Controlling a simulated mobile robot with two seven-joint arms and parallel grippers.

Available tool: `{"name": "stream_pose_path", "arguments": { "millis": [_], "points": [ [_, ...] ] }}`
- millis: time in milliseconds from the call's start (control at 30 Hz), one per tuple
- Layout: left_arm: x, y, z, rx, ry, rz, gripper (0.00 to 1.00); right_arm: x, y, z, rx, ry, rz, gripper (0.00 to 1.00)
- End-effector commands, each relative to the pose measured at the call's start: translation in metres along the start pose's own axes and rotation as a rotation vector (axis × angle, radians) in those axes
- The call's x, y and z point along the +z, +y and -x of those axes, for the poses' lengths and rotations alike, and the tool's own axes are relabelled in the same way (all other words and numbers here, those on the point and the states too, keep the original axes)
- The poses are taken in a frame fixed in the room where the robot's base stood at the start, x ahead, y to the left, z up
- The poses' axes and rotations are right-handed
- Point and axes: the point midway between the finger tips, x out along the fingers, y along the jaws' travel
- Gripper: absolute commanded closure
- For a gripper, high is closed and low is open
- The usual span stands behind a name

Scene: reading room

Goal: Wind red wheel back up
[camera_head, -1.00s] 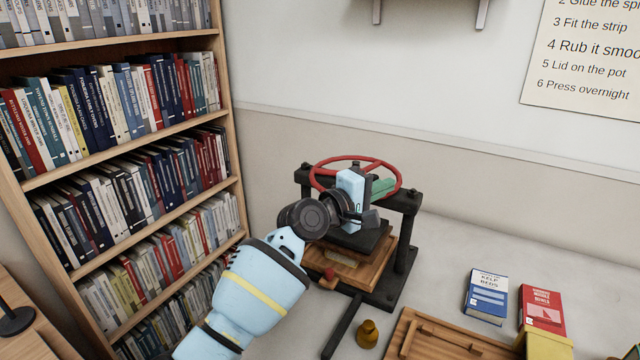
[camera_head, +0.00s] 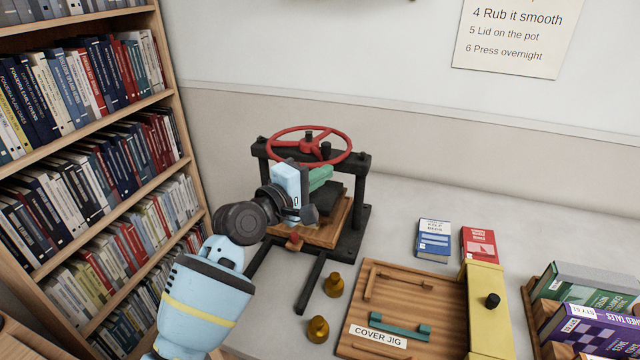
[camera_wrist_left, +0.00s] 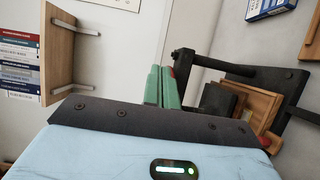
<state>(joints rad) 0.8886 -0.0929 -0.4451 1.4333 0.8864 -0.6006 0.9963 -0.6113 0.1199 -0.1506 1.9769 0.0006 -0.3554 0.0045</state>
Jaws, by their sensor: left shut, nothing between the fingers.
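The red wheel (camera_head: 306,145) sits level on top of a black book press (camera_head: 361,190) and is uncovered in the head view. Under it are a dark pressing plate and wooden boards (camera_head: 325,235). My left gripper (camera_head: 320,177) is just below the front of the wheel, apart from its rim, with its green fingers closed and empty. The fingers also show in the left wrist view (camera_wrist_left: 160,87), pointing past the press post (camera_wrist_left: 205,60). The wheel is mostly hidden in the wrist view. My right gripper is not in view.
Two brass weights (camera_head: 333,285) stand in front of the press. A wooden cover jig (camera_head: 440,300) with a yellow bar (camera_head: 490,325) lies to the right. Behind it are a blue book (camera_head: 433,240) and a red book (camera_head: 478,245). A bookshelf (camera_head: 165,95) stands close at the left.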

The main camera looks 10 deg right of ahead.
Motion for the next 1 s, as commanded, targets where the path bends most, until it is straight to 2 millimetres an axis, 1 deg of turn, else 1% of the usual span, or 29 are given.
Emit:
{"name": "stream_pose_path", "arguments": {
  "millis": [33,200,333,500,567,633,667,733,767,800,867,900,967,1000],
  "points": [
    [0.005,0.003,0.006,0.003,0.001,-0.003,1.0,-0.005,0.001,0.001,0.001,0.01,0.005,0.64],
    [0.017,0.002,0.02,0.002,0.0,-0.001,1.0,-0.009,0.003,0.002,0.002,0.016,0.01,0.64],
    [0.022,0.001,0.026,0.001,0.001,0.0,1.0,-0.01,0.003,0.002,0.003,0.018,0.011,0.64],
    [0.023,0.0,0.028,0.0,0.001,0.001,1.0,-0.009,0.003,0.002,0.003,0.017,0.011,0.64],
    [0.023,-0.001,0.029,-0.002,0.001,0.0,1.0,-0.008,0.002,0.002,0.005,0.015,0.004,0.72],
    [0.024,-0.008,0.032,-0.015,0.003,-0.008,1.0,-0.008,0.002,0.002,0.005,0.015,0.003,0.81],
    [0.024,-0.014,0.035,-0.025,0.004,-0.016,1.0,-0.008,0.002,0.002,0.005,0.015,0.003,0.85],
    [0.026,-0.034,0.045,-0.064,0.009,-0.047,1.0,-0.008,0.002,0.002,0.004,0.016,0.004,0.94],
    [0.028,-0.045,0.052,-0.088,0.011,-0.065,1.0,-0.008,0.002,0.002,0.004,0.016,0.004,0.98],
    [0.029,-0.062,0.062,-0.124,0.014,-0.094,1.0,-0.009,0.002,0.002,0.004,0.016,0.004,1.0],
    [0.034,-0.09,0.081,-0.188,0.016,-0.145,1.0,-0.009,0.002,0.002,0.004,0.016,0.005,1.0],
    [0.037,-0.11,0.096,-0.235,0.016,-0.181,1.0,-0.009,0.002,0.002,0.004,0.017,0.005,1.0],
    [0.042,-0.138,0.119,-0.309,0.012,-0.238,1.0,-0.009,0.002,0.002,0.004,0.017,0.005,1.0],
    [0.046,-0.155,0.135,-0.359,0.007,-0.273,1.0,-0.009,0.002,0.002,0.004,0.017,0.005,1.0]
  ]
}}
